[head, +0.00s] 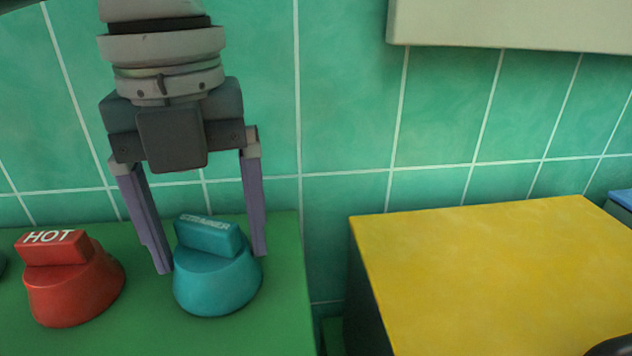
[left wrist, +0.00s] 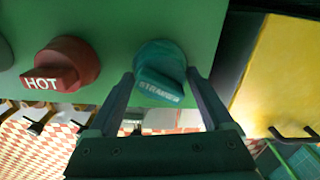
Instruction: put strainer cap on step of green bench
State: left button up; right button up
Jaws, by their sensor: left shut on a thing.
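The teal strainer cap (head: 217,275), with white lettering on its raised grip, is at the right part of a green bench top (head: 285,290). It also shows in the left wrist view (left wrist: 160,70). My left gripper (head: 212,262) comes down from above with one finger on each side of the cap and is shut on it. I cannot tell whether the cap's base touches the green top. A low green surface (head: 333,335) shows in the gap to the right; I cannot tell if it is the step. My right gripper is not in view.
A red cap marked HOT (head: 70,280) stands close to the left of the strainer cap. A yellow-topped unit (head: 490,270) stands to the right, across a dark narrow gap. A green tiled wall (head: 340,120) is behind. A pale box-like edge (head: 510,25) hangs at the upper right.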

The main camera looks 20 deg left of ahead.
pick_arm(q)
jog(key=shift+f, duration=0.15)
jog(key=o, duration=1)
jog(key=shift+f, duration=0.1)
notch_tip(320, 180, up, 10)
jog(key=shift+p, duration=0.85)
